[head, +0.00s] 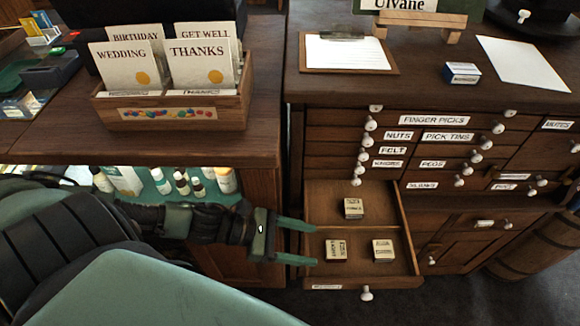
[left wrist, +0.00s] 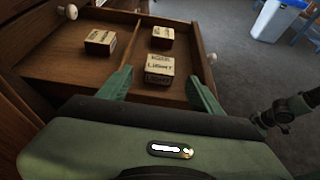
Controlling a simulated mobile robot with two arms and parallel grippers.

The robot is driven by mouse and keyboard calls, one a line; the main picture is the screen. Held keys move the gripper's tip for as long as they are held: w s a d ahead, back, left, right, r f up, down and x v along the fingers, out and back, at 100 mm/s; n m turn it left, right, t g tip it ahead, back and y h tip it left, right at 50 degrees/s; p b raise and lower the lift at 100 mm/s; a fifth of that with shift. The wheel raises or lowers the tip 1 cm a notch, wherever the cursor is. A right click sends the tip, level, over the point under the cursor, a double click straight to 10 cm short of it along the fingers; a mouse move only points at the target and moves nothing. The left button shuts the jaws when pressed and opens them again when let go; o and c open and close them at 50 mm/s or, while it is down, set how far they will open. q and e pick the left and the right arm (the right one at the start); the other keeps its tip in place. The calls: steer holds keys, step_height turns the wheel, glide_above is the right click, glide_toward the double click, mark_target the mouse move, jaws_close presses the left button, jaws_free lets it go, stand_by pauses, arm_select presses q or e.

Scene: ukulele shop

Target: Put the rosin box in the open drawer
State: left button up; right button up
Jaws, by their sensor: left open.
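The open drawer (head: 380,213) sticks out of the dark wooden cabinet; it also shows in the left wrist view (left wrist: 62,62). It has a divider and holds small tan boxes: one (head: 353,208) in the back compartment, two (head: 336,250) (head: 383,250) in the front one. Their lettering is mostly too small to read, so I cannot tell whether one is the rosin box. A small blue and white box (head: 462,73) lies on the countertop. My left gripper (head: 314,244) is open and empty at the drawer's left side, its fingers pointing toward the nearest tan box (left wrist: 159,68).
A wooden card rack (head: 172,113) stands on the left counter. A clipboard (head: 347,54) and a white sheet (head: 515,62) lie on the cabinet top. Bottles (head: 162,182) stand on a shelf below the left counter. Closed labelled drawers (head: 434,119) with white knobs surround the open one.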

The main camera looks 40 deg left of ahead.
arm_select(q)
steer(key=shift+p+v, duration=0.3)
steer(key=shift+v, duration=1.6)
